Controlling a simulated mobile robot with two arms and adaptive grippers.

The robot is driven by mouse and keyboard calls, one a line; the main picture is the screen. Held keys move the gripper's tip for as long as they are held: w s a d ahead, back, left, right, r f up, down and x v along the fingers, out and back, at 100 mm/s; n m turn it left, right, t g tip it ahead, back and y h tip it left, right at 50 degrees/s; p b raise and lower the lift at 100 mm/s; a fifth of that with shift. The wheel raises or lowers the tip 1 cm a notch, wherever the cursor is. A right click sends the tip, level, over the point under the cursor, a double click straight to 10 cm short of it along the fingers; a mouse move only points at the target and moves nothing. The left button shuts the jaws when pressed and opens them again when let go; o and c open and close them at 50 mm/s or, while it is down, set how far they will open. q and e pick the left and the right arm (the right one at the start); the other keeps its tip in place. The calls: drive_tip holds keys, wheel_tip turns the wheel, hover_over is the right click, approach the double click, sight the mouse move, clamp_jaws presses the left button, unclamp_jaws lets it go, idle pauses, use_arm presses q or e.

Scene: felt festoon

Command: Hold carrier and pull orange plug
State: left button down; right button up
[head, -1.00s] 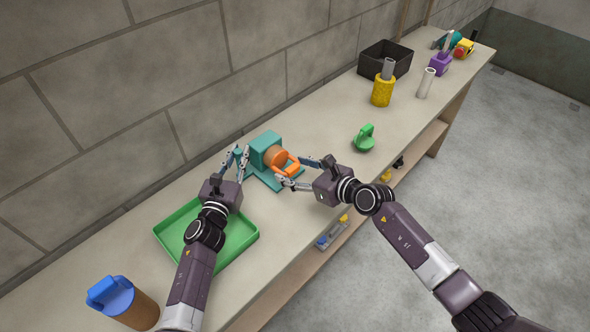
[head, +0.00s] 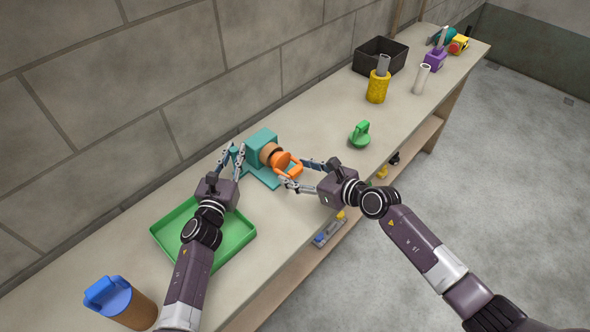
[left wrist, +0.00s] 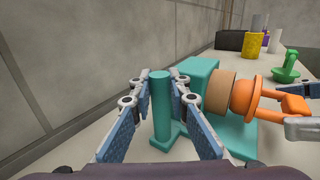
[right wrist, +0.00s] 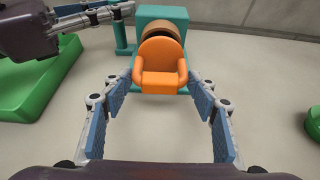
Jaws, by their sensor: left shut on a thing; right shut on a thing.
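The teal carrier (head: 262,141) stands on the bench with a brown ring (left wrist: 221,94) on its front. My left gripper (head: 233,153) is shut on the carrier's upright teal post (left wrist: 161,108), seen between the fingers in the left wrist view. The orange plug (right wrist: 160,62) sits at the brown ring with its looped handle facing my right gripper. My right gripper (head: 293,175) is shut on the plug's handle, with one finger on each side in the right wrist view. How deep the plug sits in the ring is hidden.
A green tray (head: 245,240) lies under my left arm, beside a brown cylinder with a blue top (head: 128,302). A green handled plug (head: 360,134) stands right of the carrier. Further back are a yellow cylinder (head: 377,90), white tube (head: 422,80) and black bin (head: 389,52).

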drive_tip(key=shift+s+d, duration=0.85)
drive_tip(key=shift+r, duration=0.1)
wheel_tip(320, 180, up, 6)
drive_tip(key=s+d+r, duration=0.1)
drive_tip(key=s+d, duration=0.2)
drive_tip(key=d, duration=0.6)
drive_tip(key=shift+s+d+r, duration=0.15)
drive_tip(key=shift+s+r, duration=0.15)
drive_tip(key=shift+r, duration=0.1)
idle(0.4)
